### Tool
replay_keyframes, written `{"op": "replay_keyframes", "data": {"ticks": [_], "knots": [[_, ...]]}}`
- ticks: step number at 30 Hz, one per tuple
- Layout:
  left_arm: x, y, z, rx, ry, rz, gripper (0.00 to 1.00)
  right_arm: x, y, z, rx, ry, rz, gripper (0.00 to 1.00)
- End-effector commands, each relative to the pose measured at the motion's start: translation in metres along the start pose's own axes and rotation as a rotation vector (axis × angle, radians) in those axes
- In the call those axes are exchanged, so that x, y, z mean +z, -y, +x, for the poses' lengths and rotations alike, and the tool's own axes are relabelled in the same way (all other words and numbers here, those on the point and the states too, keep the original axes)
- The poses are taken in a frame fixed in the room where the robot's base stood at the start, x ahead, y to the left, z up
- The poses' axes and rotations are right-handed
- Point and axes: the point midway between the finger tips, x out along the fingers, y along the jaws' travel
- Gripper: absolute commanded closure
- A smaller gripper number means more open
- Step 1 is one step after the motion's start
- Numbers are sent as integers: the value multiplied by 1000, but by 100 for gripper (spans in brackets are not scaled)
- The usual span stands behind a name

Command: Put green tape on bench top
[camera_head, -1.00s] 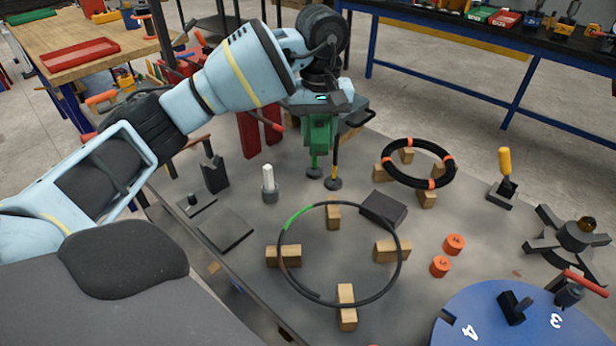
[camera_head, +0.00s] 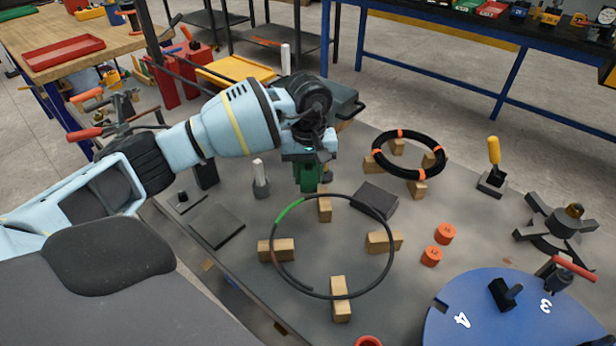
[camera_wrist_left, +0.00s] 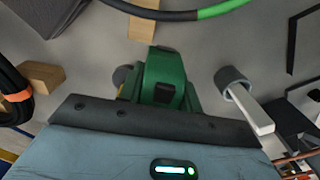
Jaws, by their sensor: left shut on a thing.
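My left gripper (camera_head: 308,172) is shut on the green tape (camera_head: 307,180), a dark green block-like piece below the wrist. In the left wrist view the green tape (camera_wrist_left: 165,75) sits between the jaws, hiding most of the fingers. It is over the grey bench top (camera_head: 345,180), behind the black ring. I cannot tell whether it touches the surface. The black ring (camera_head: 390,248) has a bright green band (camera_head: 290,210) on its upper left and rests on wooden blocks. My right gripper is not in view.
A white-topped post (camera_head: 259,175) stands left of the gripper, with a dark flat plate (camera_head: 217,233) nearby. A dark block (camera_head: 374,199) lies to the right. A black coil (camera_head: 383,165) with orange bands rests on blocks. A blue disc (camera_head: 450,330) is at lower right.

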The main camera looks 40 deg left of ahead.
Motion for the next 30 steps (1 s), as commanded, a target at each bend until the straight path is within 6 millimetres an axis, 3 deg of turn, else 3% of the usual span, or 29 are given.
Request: {"op": "replay_keyframes", "data": {"ticks": [3, 14, 15, 19, 20, 30], "knots": [[0, 0, 13, 0, 0, 0, 100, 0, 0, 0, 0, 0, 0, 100], [0, 0, 17, 1, -1, 1, 100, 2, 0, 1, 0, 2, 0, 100], [0, 0, 18, 0, -1, 1, 64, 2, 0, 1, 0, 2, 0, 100], [0, 0, 17, 0, -1, 1, 47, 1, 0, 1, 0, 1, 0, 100], [0, 0, 17, 0, -1, 1, 44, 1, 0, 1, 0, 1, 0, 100], [0, 0, 13, 0, -1, 1, 44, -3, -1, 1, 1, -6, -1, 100]]}}
